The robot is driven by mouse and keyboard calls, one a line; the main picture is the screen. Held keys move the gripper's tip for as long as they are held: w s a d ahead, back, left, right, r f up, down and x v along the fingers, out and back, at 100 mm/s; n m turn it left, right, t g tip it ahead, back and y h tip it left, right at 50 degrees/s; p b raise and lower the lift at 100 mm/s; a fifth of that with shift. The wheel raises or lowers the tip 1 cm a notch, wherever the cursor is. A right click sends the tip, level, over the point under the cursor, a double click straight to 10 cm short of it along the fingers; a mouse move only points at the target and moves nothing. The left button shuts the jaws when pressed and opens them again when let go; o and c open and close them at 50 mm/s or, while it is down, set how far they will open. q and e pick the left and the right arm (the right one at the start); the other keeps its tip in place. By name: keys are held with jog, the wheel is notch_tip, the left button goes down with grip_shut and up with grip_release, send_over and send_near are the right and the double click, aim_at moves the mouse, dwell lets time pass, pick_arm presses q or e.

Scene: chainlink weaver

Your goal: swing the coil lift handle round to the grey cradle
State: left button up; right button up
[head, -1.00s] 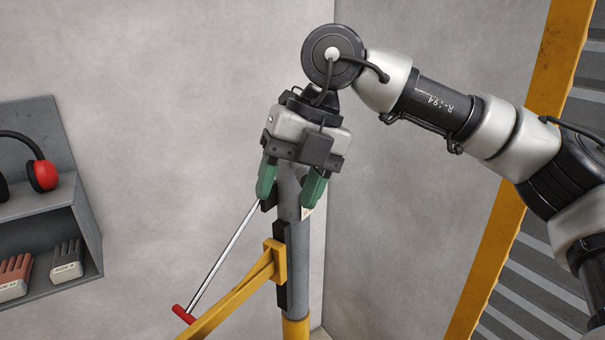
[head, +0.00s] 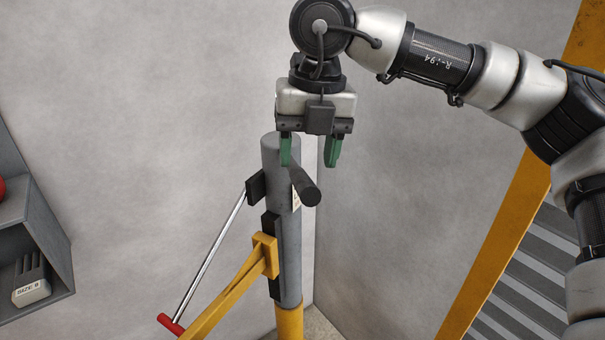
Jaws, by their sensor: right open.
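A dark round bar (head: 308,188), seemingly the coil lift handle, sticks out toward me from the upper part of a grey post (head: 288,255). My right gripper (head: 309,163) is open above it, with its two green fingers apart. The left finger overlaps the post and the inner end of the bar in the picture; I cannot tell whether it touches. The bar is not clamped. I cannot make out a grey cradle for certain. My left gripper is out of view.
A yellow arm (head: 225,290) and a chrome rod (head: 210,252) with a red end (head: 171,325) reach down-left from the post. A grey shelf (head: 45,235) is on the left wall. A yellow-framed slatted panel (head: 505,270) stands at right.

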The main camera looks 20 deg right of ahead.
aim_at(303, 174)
jog(key=f, duration=0.2)
jog(key=f+p, duration=0.1)
jog(key=shift+w+a+f, duration=0.1)
jog(key=shift+w+a, duration=0.05)
jog(key=shift+w, duration=0.15)
jog(key=f, duration=0.2)
jog(key=shift+w+a+f+p, duration=0.15)
jog(key=shift+w+f+p, duration=0.15)
jog(key=shift+p, duration=0.1)
jog(key=shift+s+f, duration=0.1)
jog(key=shift+c, duration=1.8)
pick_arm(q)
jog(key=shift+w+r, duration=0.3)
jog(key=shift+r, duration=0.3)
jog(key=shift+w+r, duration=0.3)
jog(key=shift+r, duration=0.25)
pick_arm(e)
grip_shut()
